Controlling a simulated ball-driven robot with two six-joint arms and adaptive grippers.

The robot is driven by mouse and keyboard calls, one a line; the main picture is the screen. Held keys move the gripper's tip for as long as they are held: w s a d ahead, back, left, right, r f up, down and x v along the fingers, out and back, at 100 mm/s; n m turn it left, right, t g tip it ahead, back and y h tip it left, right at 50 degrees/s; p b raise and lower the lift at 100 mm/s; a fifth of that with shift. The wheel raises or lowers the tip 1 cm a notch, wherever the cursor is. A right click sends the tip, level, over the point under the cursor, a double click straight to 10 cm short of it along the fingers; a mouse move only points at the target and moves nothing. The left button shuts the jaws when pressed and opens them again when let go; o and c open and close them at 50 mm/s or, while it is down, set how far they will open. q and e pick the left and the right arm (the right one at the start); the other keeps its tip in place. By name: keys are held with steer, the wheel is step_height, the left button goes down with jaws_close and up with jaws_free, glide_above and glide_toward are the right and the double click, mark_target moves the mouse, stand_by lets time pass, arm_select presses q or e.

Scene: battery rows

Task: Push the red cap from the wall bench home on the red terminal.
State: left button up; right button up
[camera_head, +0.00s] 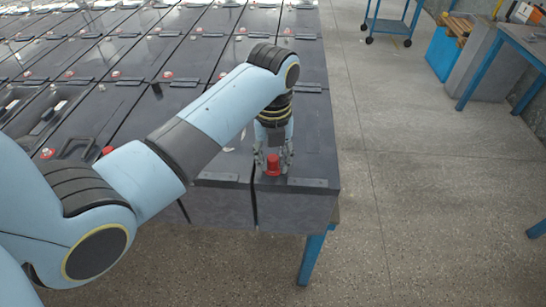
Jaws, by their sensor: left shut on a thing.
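My left gripper (273,160) points down over the near right battery (303,207). It is shut on a red cap (273,166), which sits between its fingertips at the battery's top, close to the front edge. The terminal under the cap is hidden, so I cannot tell how far the cap is down on it. Another red cap (107,150) shows to the left, partly behind my left arm. My right gripper is not in view.
Rows of dark batteries (180,55) with several red caps fill the blue-legged table. A blue trolley (390,24) stands at the back. A bench (524,42) with items on it stands far right, beside a blue bin (443,52). The floor (430,180) between is clear.

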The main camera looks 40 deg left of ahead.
arm_select(q)
steer(key=shift+f, duration=0.45)
stand_by(0.5)
steer(key=o, duration=1.3)
steer(key=shift+r, duration=0.15)
steer(key=shift+r, duration=3.4)
